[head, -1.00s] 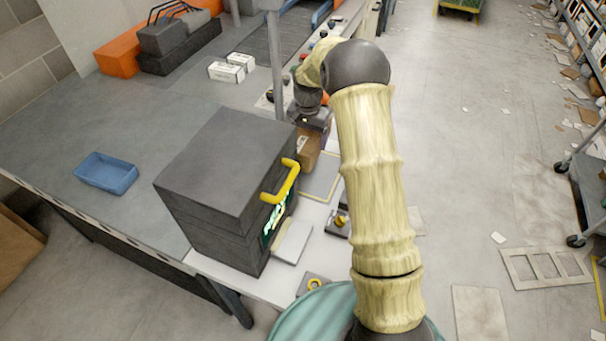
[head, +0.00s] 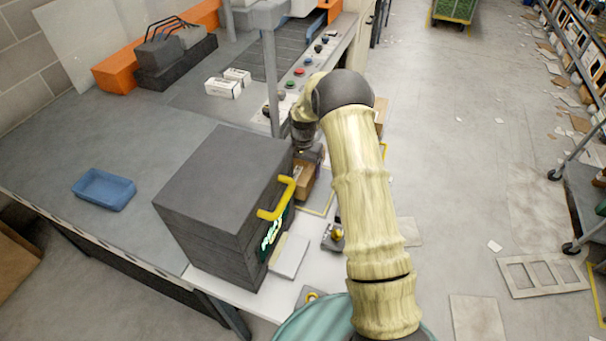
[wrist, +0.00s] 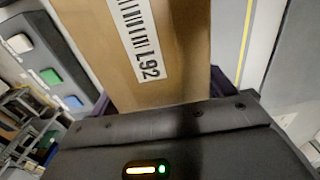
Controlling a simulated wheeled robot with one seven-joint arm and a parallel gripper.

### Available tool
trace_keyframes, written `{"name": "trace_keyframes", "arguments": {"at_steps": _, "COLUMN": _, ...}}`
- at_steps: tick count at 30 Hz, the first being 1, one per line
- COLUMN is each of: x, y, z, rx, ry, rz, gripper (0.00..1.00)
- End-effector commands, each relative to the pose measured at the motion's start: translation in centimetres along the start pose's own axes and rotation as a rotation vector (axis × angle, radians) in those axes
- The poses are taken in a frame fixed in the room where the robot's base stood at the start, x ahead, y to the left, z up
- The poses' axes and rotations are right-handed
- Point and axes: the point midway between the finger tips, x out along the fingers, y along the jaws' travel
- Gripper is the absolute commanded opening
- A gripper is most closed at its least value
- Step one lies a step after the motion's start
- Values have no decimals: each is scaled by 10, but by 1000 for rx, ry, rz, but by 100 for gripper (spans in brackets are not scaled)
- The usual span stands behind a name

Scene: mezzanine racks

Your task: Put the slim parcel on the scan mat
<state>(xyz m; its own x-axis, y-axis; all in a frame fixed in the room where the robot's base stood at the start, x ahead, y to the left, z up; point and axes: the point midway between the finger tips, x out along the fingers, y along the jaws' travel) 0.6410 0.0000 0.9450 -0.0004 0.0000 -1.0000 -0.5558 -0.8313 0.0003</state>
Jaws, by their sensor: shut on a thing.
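The slim parcel is a brown cardboard box (head: 304,181) with a white barcode label; in the wrist view the parcel (wrist: 185,75) fills the top middle, its label ending in "L92". My gripper (head: 309,155) is shut on it, with a dark purple finger on each side in the wrist view (wrist: 160,95). The scan mat (head: 321,197) is a grey patch with a yellow outline, partly hidden by the parcel and my arm. In the wrist view a yellow line (wrist: 245,40) runs to the right of the parcel. I cannot tell whether the parcel touches the surface.
A large dark grey box (head: 220,195) with a yellow handle (head: 279,200) stands close left of the parcel. A post (head: 270,80) and a panel of coloured buttons (head: 300,72) are behind. A blue tray (head: 104,189) lies left. Another brown box (head: 381,113) shows behind my arm.

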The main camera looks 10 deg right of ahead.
Motion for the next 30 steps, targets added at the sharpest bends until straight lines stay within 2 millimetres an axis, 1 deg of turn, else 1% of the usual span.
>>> {"name": "trace_keyframes", "arguments": {"at_steps": 2, "x": -1, "y": 0, "z": -1, "rx": 0, "ry": 2, "rz": -1, "gripper": 33}}
{"name": "trace_keyframes", "arguments": {"at_steps": 5, "x": 5, "y": 0, "z": 0, "rx": 0, "ry": 0, "rz": 0, "gripper": 33}}
{"name": "trace_keyframes", "arguments": {"at_steps": 9, "x": 24, "y": 0, "z": 0, "rx": -1, "ry": -1, "rz": 1, "gripper": 33}}
{"name": "trace_keyframes", "arguments": {"at_steps": 12, "x": 34, "y": 0, "z": 0, "rx": -1, "ry": 0, "rz": 0, "gripper": 33}}
{"name": "trace_keyframes", "arguments": {"at_steps": 23, "x": 39, "y": 0, "z": 0, "rx": 0, "ry": 2, "rz": -1, "gripper": 33}}
{"name": "trace_keyframes", "arguments": {"at_steps": 24, "x": 40, "y": 0, "z": 0, "rx": 0, "ry": 0, "rz": 0, "gripper": 84}}
{"name": "trace_keyframes", "arguments": {"at_steps": 27, "x": 39, "y": 0, "z": 0, "rx": 0, "ry": 0, "rz": 0, "gripper": 100}}
{"name": "trace_keyframes", "arguments": {"at_steps": 30, "x": 39, "y": 0, "z": 0, "rx": 0, "ry": 0, "rz": 0, "gripper": 100}}
